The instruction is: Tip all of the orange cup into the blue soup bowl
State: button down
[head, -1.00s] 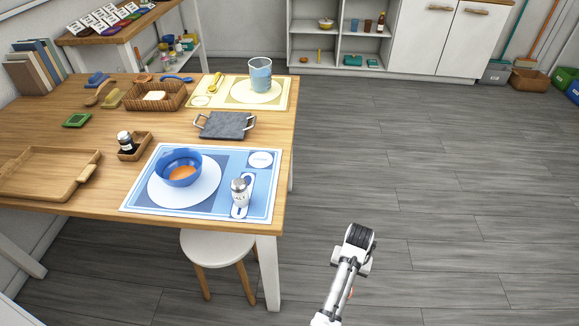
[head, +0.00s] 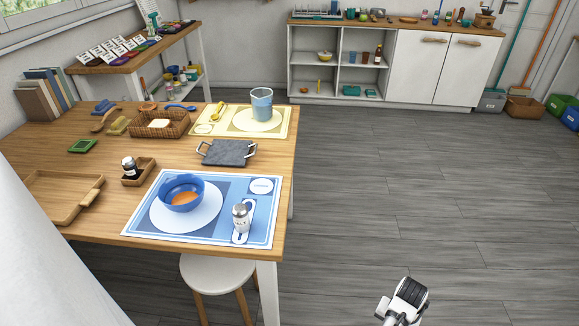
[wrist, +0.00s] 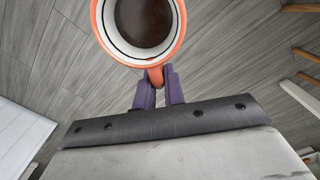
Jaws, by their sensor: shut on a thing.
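The orange cup (wrist: 172,50) is in the wrist view, seen from above, with dark brown liquid inside. My gripper (wrist: 158,80) is shut on its handle, and the cup hangs over the grey floor. In the head view, my arm shows only at the bottom edge, right of the table; the cup cannot be made out there. The blue soup bowl (head: 170,188) stands upright on a white round plate (head: 210,212) on the blue placemat (head: 150,231). Orange contents show in the bowl. The cup is well apart from the bowl.
A metal-topped shaker (head: 240,220) stands on the placemat, right of the bowl. Behind are a dark slab with handles (head: 227,153) and a blue glass (head: 261,104). A wooden tray (head: 60,190) lies left. A white stool (head: 220,272) stands at the table's front. The floor to the right is clear.

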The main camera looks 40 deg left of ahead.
aim_at(180, 193)
jog(key=k+j+z, duration=0.15)
jog(key=z, duration=0.5)
jog(key=k+j+z, duration=0.15)
jog(key=k+z, duration=0.2)
jog(key=k, duration=0.45)
jog(key=k+j+u, duration=0.1)
jog(key=k+u, duration=0.25)
jog(key=u, duration=0.45)
jog(key=k+j+u, duration=0.1)
jog(key=u, duration=0.35)
jog(key=j+u, duration=0.1)
jog(key=u, duration=0.35)
jog(key=j+u, duration=0.1)
jog(key=u, duration=0.35)
jog(key=j+u, duration=0.1)
jog(key=u, duration=0.35)
